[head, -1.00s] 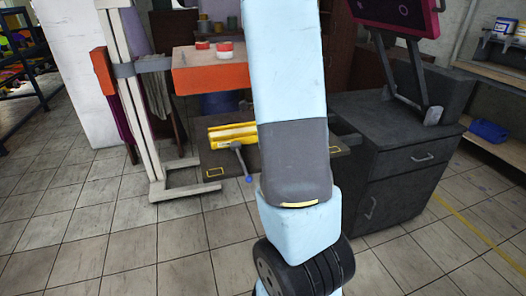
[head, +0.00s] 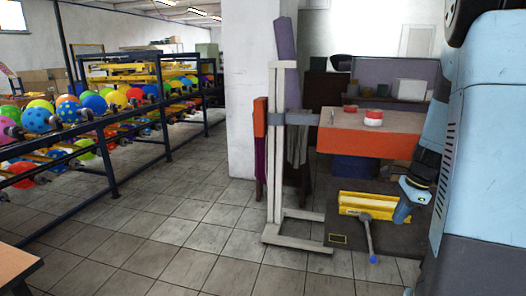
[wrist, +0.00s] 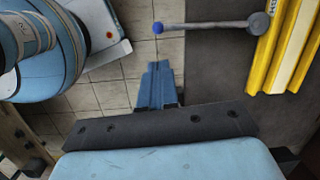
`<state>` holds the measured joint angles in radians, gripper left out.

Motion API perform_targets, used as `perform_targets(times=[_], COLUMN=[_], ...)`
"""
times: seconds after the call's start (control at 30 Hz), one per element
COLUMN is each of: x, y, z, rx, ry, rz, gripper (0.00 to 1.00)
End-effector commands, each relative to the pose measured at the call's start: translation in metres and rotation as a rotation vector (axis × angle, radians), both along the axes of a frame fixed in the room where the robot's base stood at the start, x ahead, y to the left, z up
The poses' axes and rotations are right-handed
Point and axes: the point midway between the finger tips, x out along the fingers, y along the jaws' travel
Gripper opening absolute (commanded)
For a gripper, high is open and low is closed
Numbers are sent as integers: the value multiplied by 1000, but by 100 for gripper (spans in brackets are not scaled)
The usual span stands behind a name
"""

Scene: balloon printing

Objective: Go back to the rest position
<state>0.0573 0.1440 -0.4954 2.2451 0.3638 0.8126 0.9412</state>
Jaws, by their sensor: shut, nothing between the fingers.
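My gripper (head: 401,213) is at the right of the head view, hanging from my folded blue arm. Its fingers point down, just right of the yellow rail fixture (head: 360,204). In the wrist view my gripper (wrist: 157,66) has its blue fingers together with nothing between them. The yellow fixture (wrist: 287,45) is at the upper right there, apart from the fingers. A grey lever with a blue knob (wrist: 158,28) reaches in from the fixture, beyond the fingertips. The same blue knob (head: 373,259) shows low in the head view.
A pale upright stand (head: 276,160) is left of the fixture. An orange-fronted table (head: 352,142) with red and white tubs stands behind. A dark rack (head: 104,160) of colourful balloons fills the left. Tiled floor (head: 190,225) between is clear.

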Motion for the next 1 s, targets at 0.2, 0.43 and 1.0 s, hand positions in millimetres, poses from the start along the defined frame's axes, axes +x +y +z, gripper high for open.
perform_targets(times=[0.2,0.43,1.0], x=[-15,-40,-129], y=[44,84,162], z=[46,88,161], rx=[-29,-97,-417], ry=[-112,-223,-418], rz=[295,605,1345], gripper=[0,0,0])
